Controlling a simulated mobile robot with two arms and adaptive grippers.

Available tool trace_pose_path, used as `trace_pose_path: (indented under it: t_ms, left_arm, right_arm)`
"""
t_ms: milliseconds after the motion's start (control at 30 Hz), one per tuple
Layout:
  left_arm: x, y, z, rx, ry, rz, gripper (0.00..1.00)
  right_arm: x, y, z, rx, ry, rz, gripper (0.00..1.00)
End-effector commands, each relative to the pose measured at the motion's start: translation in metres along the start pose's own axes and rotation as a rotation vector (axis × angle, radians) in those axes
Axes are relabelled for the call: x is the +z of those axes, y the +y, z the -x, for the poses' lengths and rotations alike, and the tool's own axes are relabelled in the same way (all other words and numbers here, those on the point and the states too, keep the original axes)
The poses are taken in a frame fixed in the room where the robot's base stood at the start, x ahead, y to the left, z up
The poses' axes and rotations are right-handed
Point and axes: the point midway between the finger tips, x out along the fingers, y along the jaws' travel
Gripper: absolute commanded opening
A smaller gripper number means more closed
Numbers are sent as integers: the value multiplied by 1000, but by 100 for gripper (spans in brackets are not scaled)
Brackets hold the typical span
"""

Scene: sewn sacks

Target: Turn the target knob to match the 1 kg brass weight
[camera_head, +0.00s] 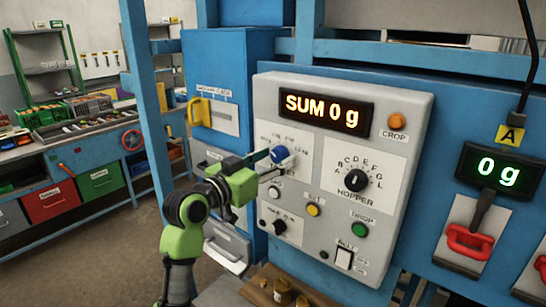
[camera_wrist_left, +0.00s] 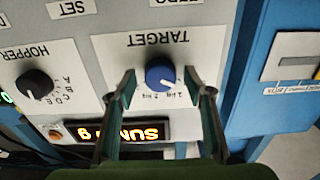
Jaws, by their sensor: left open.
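The target knob (camera_head: 279,154) is a round blue dial with a white mark on the grey control panel. It also shows in the wrist view (camera_wrist_left: 160,73), upside down, under the word TARGET. My left gripper (camera_head: 272,164) is at the panel, its fingers pointing at the knob. In the wrist view its two fingers (camera_wrist_left: 160,78) stand apart, one on each side of the knob; I cannot tell whether they touch it. Small brass weights (camera_head: 282,291) sit on a wooden block at the bottom of the head view, partly cut off; their markings are unreadable. My right gripper is out of view.
The panel (camera_head: 312,184) carries a SUM 0 g display (camera_head: 326,107), a black hopper knob (camera_head: 356,180), another black knob (camera_head: 279,227) and several buttons close by. A yellow handle (camera_head: 199,111) is to the left. Red handles (camera_head: 469,241) are to the right.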

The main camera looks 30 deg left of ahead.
Motion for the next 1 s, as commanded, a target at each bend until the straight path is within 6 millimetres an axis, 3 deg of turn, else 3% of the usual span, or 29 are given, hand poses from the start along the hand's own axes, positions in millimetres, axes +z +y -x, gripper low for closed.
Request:
trace_pose_path:
  t_ms: [133, 267, 300, 667, 1000]
  left_arm:
    - [0, 0, 0, 0, 0, 0, 47]
    - [0, 0, 0, 0, 0, 0, 13]
    - [0, 0, 0, 0, 0, 0, 9]
    - [2, 0, 1, 0, -2, -43, 9]
    - [4, 0, 1, 0, -2, -268, 9]
  right_arm:
    - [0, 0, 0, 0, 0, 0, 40]
    - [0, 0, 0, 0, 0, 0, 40]
    - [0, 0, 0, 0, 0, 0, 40]
    - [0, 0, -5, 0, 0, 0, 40]
    - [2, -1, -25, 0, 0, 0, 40]
